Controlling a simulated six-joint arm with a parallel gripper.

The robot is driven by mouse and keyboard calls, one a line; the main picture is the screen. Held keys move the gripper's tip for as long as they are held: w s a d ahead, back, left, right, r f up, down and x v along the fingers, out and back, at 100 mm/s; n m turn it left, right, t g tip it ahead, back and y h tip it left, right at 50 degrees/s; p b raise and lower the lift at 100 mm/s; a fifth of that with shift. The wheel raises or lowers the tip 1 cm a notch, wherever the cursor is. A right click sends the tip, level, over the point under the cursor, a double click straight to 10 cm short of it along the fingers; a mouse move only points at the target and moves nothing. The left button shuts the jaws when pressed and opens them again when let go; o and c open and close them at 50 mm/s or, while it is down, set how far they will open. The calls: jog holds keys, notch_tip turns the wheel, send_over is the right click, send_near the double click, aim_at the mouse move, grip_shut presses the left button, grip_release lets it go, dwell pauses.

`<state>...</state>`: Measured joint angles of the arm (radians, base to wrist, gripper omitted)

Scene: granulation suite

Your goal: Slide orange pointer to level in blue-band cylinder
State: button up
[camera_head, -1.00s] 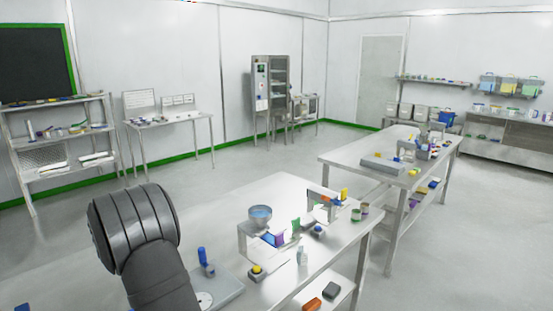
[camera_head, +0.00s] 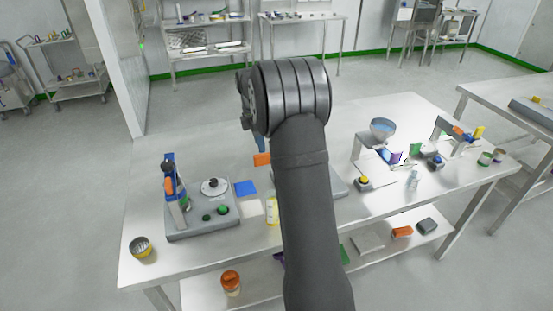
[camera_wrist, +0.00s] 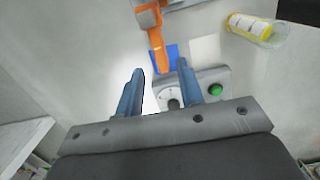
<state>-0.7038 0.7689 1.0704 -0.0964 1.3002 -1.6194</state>
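My gripper (camera_wrist: 155,95) is open and empty in the wrist view, its two blue fingers apart. An orange piece also shows beside my arm in the head view (camera_head: 262,160). No liquid level is readable.
A grey base (camera_head: 205,222) with a dial, green knob and blue-orange upright stands at left. A blue square (camera_head: 246,188), white square (camera_head: 250,208) and yellow-banded vessel (camera_head: 272,212) lie between it and my arm. Another grey plate (camera_head: 337,185) is partly hidden. A funnel stand (camera_head: 383,130) is right.

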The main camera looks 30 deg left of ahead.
aim_at(260, 165)
notch_tip(260, 165, up, 2)
jog(key=shift+r+g+y, duration=0.2)
jog(key=shift+g+y, duration=0.1)
jog(key=shift+y, duration=0.1)
jog(key=shift+f, duration=4.95)
grip_shut()
